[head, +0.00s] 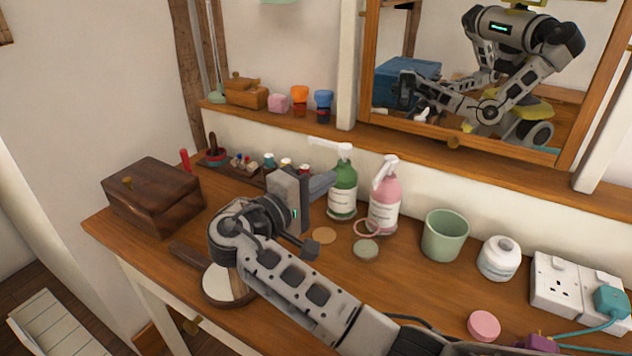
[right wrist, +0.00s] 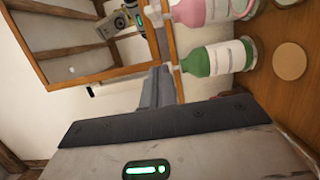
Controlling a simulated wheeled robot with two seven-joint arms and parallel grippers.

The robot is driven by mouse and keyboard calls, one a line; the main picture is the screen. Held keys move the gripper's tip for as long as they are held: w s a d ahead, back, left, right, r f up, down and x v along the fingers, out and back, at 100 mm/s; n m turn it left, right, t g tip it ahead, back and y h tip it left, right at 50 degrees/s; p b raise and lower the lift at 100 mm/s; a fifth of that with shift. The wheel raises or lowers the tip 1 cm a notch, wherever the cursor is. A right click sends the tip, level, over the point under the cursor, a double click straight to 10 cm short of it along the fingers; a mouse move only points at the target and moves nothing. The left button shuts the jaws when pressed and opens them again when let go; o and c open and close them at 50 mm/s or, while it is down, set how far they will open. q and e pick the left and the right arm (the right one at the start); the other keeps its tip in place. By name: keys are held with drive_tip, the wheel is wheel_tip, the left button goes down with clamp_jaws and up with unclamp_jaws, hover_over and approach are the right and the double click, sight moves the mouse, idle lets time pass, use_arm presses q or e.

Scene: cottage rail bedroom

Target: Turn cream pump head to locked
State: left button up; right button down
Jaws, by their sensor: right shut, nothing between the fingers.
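Two pump bottles stand on the wooden dressing table: a green bottle (head: 343,192) with a white pump head (head: 336,147), and a pink bottle (head: 384,207) with a white pump head (head: 386,169). Which one holds cream I cannot tell; the labels are unreadable. The green bottle's nozzle points left; the pink one's points toward the front. My right gripper (head: 321,184) is shut and empty, its fingers beside the green bottle on its left. In the right wrist view, the shut fingers (right wrist: 158,86) are close to the green bottle (right wrist: 208,60); contact is unclear. My left gripper is not in view.
A wooden box (head: 152,197), a green cup (head: 445,236), a white jar (head: 498,258) and a socket block (head: 556,283) stand around on the table. Flat discs (head: 365,249) lie before the bottles. A shelf (head: 420,147) and mirror rise behind.

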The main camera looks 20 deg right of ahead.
sight(385, 171)
use_arm(q)
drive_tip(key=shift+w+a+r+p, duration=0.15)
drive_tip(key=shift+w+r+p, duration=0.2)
drive_tip(key=shift+p, duration=0.6)
use_arm(e)
drive_tip(key=d, duration=0.8)
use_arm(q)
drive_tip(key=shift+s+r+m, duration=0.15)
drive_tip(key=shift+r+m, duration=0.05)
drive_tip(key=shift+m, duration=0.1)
use_arm(e)
drive_tip(key=shift+s+t, duration=0.15)
drive_tip(key=shift+t, duration=0.15)
